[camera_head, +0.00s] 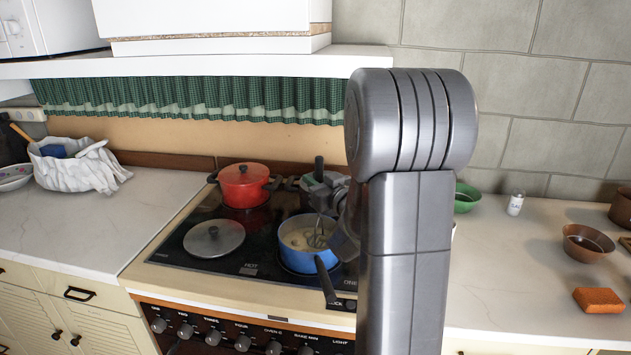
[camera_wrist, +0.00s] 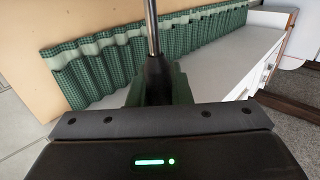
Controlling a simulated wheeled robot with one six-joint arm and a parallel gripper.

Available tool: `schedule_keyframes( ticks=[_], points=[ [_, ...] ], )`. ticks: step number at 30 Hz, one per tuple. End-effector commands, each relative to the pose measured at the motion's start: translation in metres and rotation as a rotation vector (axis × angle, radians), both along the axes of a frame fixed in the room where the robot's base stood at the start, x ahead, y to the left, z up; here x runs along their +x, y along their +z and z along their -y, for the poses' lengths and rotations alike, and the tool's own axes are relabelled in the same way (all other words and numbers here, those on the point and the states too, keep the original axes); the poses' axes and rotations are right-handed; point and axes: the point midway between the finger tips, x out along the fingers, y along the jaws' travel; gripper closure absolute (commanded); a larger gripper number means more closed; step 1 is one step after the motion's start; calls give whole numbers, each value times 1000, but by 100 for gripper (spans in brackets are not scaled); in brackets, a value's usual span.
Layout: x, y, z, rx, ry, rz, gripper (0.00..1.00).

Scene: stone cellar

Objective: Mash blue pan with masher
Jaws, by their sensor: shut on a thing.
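The blue pan (camera_head: 295,262) sits on the front right of the black cooktop, its dark handle pointing toward the front edge. Pale lumpy food lies inside it. My gripper (camera_head: 322,187) is above the pan, partly hidden by my arm, and is shut on the masher's dark handle. The masher (camera_head: 317,238) is roughly upright, with its wire head down inside the pan at the food. I cannot tell how deep it presses. In the wrist view, the jaws (camera_wrist: 158,92) close around the masher's black handle, and its metal shaft (camera_wrist: 152,30) extends beyond.
A white cloth-lined basket (camera_head: 75,170) is on the left counter. On the right counter are a green bowl (camera_head: 466,198), a shaker (camera_head: 515,204), a brown bowl (camera_head: 584,248) and an orange sponge (camera_head: 600,300).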

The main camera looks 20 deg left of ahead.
Motion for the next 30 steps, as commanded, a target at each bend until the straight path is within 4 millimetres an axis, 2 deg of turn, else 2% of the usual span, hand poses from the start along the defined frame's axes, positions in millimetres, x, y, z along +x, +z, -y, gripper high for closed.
schedule_keyframes(
  ticks=[18,30],
  points=[
    [0,-20,0,1,0,1,100],
    [0,-19,0,1,0,1,100]
  ],
)
